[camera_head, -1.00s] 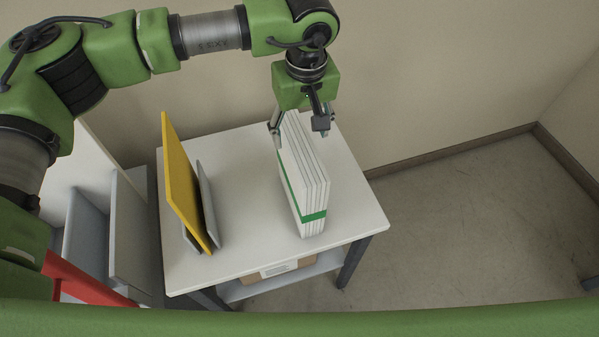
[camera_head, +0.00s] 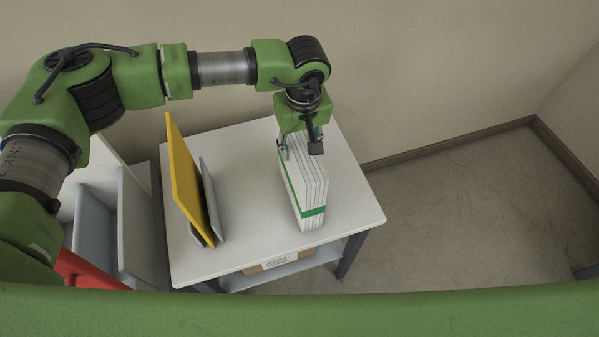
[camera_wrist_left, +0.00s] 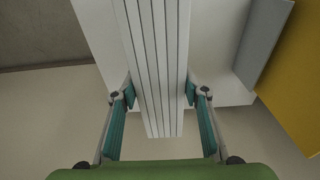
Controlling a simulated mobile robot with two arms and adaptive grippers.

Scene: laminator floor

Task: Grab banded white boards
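The banded white boards (camera_head: 309,187) stand upright on edge as one stack on the white table, with a green band around their near part. My left gripper (camera_head: 299,148) points down over the far end of the stack, one finger on each side. In the left wrist view the stack (camera_wrist_left: 155,60) runs between the two teal finger pads (camera_wrist_left: 160,93), and both fingertips appear to touch its outer faces. The stack still appears to rest on the table. My right gripper is not in view.
A yellow board (camera_head: 186,175) and a grey board (camera_head: 211,203) lean upright on the left of the white table (camera_head: 251,228). A box (camera_head: 280,264) sits on the shelf below. Grey panels (camera_head: 133,225) and a red item (camera_head: 88,270) stand left. The floor right is clear.

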